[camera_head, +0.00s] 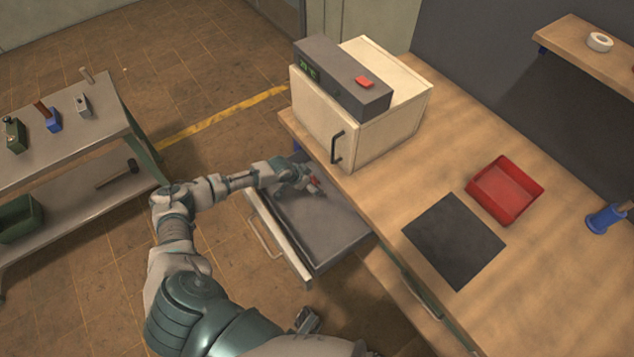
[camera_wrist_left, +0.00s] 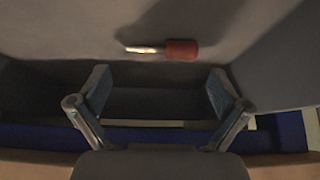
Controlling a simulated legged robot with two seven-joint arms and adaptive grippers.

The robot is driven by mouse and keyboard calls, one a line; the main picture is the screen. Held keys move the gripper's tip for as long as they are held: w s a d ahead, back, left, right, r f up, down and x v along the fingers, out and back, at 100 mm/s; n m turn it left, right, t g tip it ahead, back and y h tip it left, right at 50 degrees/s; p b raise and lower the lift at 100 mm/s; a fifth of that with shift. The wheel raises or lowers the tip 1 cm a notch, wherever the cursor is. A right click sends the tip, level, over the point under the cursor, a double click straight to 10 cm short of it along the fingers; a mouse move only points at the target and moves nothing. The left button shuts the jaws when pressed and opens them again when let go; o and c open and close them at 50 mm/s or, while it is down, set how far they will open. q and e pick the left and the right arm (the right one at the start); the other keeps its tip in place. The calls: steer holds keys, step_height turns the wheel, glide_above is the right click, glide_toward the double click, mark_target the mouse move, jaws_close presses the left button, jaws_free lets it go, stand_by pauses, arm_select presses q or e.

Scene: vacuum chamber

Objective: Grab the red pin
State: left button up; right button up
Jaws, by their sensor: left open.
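The red pin (camera_wrist_left: 181,50) lies on the grey drawer floor in the left wrist view, its red handle to the right and its thin metal tip to the left. In the head view a small bit of red (camera_head: 314,181) shows by my left gripper (camera_head: 304,184). The gripper is over the far part of the open drawer (camera_head: 322,235). In the wrist view my left gripper (camera_wrist_left: 158,92) has its two fingers wide apart with nothing between them. The pin lies beyond the fingertips, toward the top of that picture.
The wooden workbench (camera_head: 385,190) above the drawer carries a cream box (camera_head: 335,120) with a black handle, a red tray (camera_head: 505,190) and a dark mat (camera_head: 453,240). A metal table (camera_head: 60,130) with tools stands at left. Open floor lies between.

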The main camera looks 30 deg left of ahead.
mark_target(317, 185)
arm_select(q)
steer(key=x, duration=0.2)
steer(key=b+x, duration=0.1)
steer(key=x, duration=0.1)
steer(key=shift+s+a+f, duration=0.1)
steer(key=shift+a+f, duration=0.15)
steer(key=shift+f, duration=0.05)
steer(key=shift+a, duration=0.1)
steer(key=shift+d+r, duration=0.1)
steer(key=shift+d, duration=0.15)
steer(key=c, duration=1.7)
steer(key=shift+c, duration=0.2)
arm_select(e)
step_height(317, 185, up, 4)
steer(key=shift+s+a+f, duration=0.1)
steer(key=shift+a, duration=0.05)
